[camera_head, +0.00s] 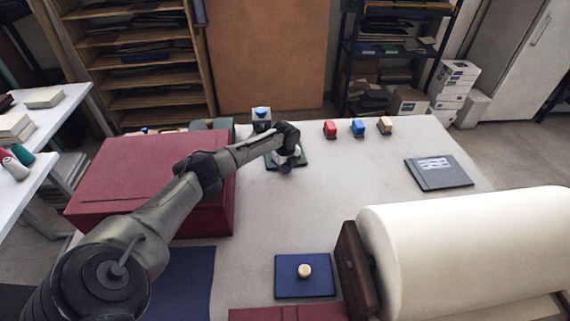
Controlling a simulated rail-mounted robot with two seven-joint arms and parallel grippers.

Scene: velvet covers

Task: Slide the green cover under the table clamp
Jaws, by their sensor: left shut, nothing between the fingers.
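The green cover (271,163) lies flat on the pale table, towards the back. My left gripper (286,169) is over it, shut and empty, and hides much of its middle. I cannot tell whether the fingers touch the cover. A small white and blue device (262,115) stands at the table's back edge, just behind and left of the green cover; it may be the table clamp, but its shape is too small to be sure. My arm partly hides the space between them. My right gripper is not in view.
A large red box (110,175) stands left. A blue cover (290,288) with a cream knob lies in front, near a big cream roll (465,245). A grey book (440,178) lies right. The table's middle is clear.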

